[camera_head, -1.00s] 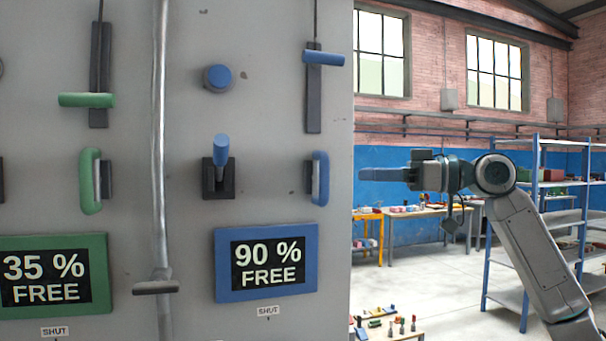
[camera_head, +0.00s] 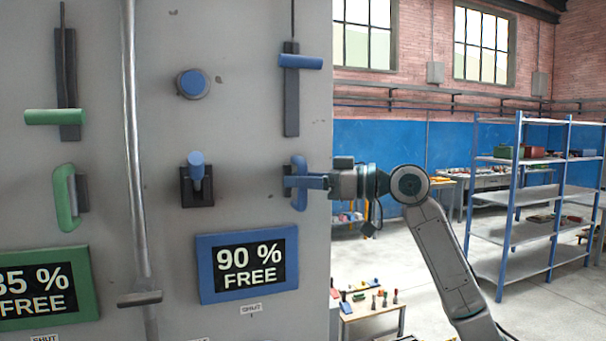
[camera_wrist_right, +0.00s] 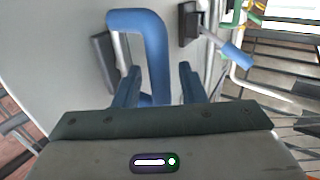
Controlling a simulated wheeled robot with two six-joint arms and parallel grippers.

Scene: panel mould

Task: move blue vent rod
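A blue horizontal handle (camera_head: 301,62) on a thin dark rod, likely the blue vent rod, runs along a dark slotted plate at the upper right of the grey panel. Below it is a blue D-shaped pull handle (camera_head: 300,170). My right gripper (camera_head: 292,182) is at this pull handle, coming from the right. In the right wrist view the blue pull handle (camera_wrist_right: 153,45) stands between the two open fingers (camera_wrist_right: 158,85), with gaps showing beside it. I cannot tell whether a finger touches it. My left gripper is not in view.
A blue lever (camera_head: 196,170), a blue knob (camera_head: 192,84) and a blue-framed display (camera_head: 247,264) reading "90 % FREE" are left of the gripper. A green handle (camera_head: 56,117) and a steel pipe (camera_head: 132,150) are further left.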

